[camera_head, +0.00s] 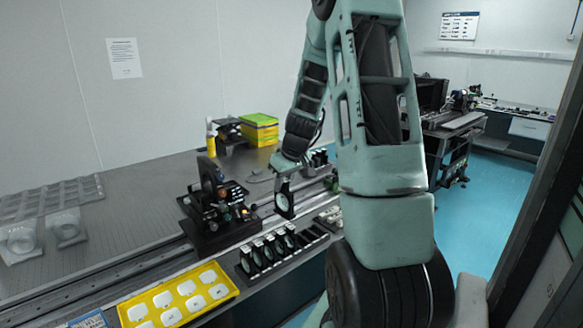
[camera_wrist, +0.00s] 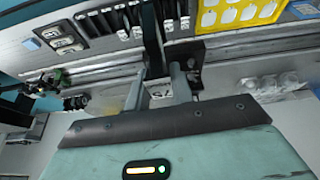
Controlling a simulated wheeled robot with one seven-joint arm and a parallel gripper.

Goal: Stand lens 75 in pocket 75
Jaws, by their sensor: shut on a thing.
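My gripper (camera_head: 284,172) is shut on a dark-framed lens (camera_head: 284,202), which hangs upright below it in the head view. In the wrist view the fingers of my gripper (camera_wrist: 160,88) close on the dark lens mount (camera_wrist: 152,42), seen nearly edge-on. The lens is above the table, behind a black slotted rack (camera_head: 246,283) at the front edge. Several dark-framed lenses (camera_head: 268,248) stand in the rack, with open pockets (camera_head: 312,233) towards its right end. The numbers on lens and pockets are too small to read, so I cannot tell which pocket is 75.
A yellow tray of white pieces (camera_head: 233,290) lies left of the rack. A black optical assembly (camera_head: 208,235) stands left of the held lens, beside a long rail (camera_head: 140,262). A small tray (camera_head: 331,212) lies to the right. Yellow-green boxes (camera_head: 260,128) stand behind.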

